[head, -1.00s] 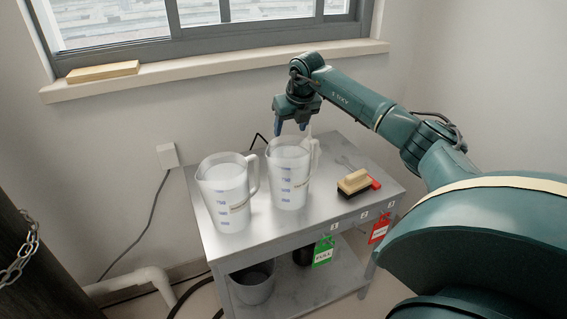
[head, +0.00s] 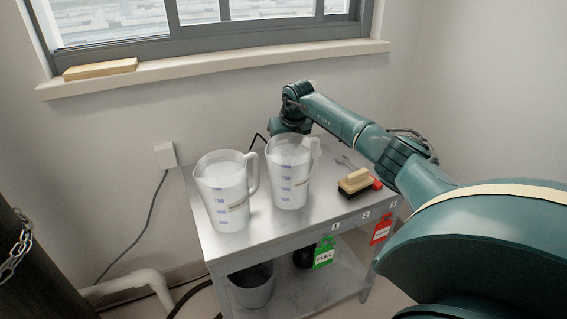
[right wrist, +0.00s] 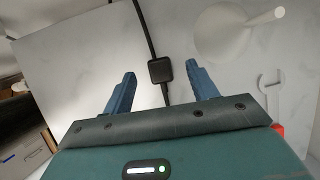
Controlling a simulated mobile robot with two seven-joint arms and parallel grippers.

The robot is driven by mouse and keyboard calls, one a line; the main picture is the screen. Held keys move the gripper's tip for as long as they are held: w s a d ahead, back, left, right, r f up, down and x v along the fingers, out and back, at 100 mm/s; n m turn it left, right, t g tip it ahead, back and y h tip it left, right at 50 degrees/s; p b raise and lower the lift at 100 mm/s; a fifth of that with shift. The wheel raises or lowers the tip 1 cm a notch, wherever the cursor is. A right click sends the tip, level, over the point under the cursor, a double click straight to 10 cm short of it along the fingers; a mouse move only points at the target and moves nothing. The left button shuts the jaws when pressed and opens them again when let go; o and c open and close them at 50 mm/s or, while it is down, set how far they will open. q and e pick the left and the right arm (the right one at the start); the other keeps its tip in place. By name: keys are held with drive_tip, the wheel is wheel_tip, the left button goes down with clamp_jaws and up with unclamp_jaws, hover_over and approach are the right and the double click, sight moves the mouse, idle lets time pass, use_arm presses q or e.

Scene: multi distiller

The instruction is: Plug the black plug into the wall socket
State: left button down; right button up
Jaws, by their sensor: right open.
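The black plug (right wrist: 160,70) lies on the grey table top in the right wrist view, with its black cable running away to the top. My right gripper (right wrist: 161,69) is open, with its blue fingers on either side of the plug, apart from it. In the head view my right gripper (head: 290,126) is low at the table's back edge, its fingertips hidden behind a jug. The black cable (head: 258,138) shows beside it; the plug is hidden there. A white box on the wall (head: 165,155), which looks like the wall socket, has a grey cable hanging below it. My left gripper is not in view.
Two clear measuring jugs, one at left (head: 225,190) and one at right (head: 288,172), stand on the table (head: 258,228). A brush (head: 355,181) and a wrench-like tool (right wrist: 268,92) lie to the right. The window sill (head: 220,67) juts out above.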

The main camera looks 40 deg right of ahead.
drive_tip(key=x, duration=0.2)
drive_tip(key=b+x, duration=0.1)
drive_tip(key=x, duration=0.1)
drive_tip(key=shift+s+a+f, duration=0.1)
drive_tip(key=shift+a, duration=0.1)
drive_tip(key=shift+f, duration=0.15)
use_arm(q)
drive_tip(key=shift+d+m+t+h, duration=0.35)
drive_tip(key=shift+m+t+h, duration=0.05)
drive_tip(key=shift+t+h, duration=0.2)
use_arm(e)
drive_tip(key=c, duration=1)
